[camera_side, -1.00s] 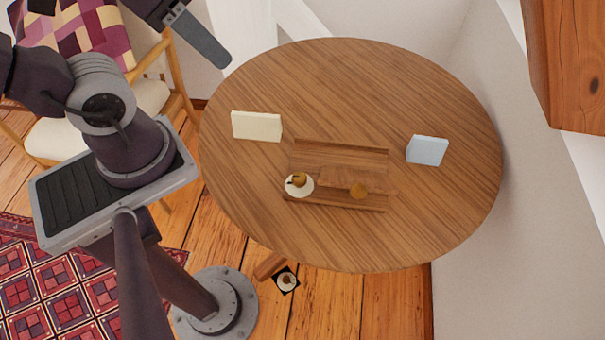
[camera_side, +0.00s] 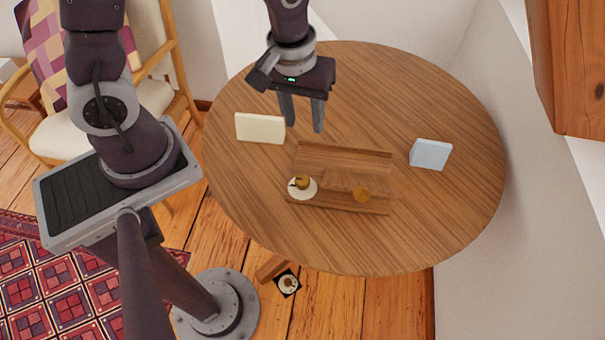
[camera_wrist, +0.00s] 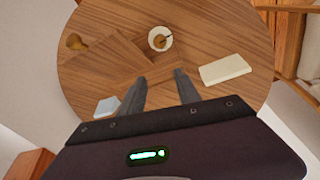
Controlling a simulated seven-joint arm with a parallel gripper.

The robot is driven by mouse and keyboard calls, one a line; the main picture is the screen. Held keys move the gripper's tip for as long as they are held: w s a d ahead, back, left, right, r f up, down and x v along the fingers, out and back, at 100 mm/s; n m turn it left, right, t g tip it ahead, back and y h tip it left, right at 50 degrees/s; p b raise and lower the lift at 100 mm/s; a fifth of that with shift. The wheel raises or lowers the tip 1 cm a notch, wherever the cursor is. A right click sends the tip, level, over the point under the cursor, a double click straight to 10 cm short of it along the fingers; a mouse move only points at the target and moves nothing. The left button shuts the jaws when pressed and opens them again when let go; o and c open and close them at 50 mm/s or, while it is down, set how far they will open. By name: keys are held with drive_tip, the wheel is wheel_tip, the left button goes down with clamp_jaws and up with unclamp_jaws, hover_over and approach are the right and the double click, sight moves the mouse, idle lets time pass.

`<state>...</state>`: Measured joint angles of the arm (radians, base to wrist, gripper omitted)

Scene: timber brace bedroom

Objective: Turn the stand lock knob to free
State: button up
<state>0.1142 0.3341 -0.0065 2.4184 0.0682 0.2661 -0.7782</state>
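The wooden stand (camera_side: 345,158) lies on the round table, with raised strips along its long edges. A brass-coloured knob with a dark mark sits on a white disc (camera_side: 310,191) at the stand's left front; this looks like the lock knob (camera_side: 302,181). It also shows in the wrist view (camera_wrist: 157,41). A second, plain brownish knob (camera_side: 361,194) is to its right, and is at the upper left in the wrist view (camera_wrist: 76,42). My gripper (camera_side: 304,127) hangs above the table behind the stand, fingers apart and empty. Its fingers (camera_wrist: 160,74) point toward the stand in the wrist view.
A cream block (camera_side: 259,128) stands left of the stand and a pale blue block (camera_side: 429,153) to its right. The table (camera_side: 400,90) is otherwise clear. A chair (camera_side: 150,100) is at the left. A dark square with a white disc (camera_side: 287,283) is low beside the table.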

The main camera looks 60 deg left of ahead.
sight(302, 179)
drive_tip(key=f, duration=0.5)
drive_tip(key=f+n+g, duration=0.1)
drive_tip(key=f, duration=0.5)
drive_tip(key=s+d+f+n, duration=0.1)
drive_tip(key=f, duration=0.4)
drive_tip(key=shift+d+f, duration=0.1)
drive_tip(key=shift+f, duration=0.1)
drive_tip(key=shift+c, duration=0.5)
clamp_jaws()
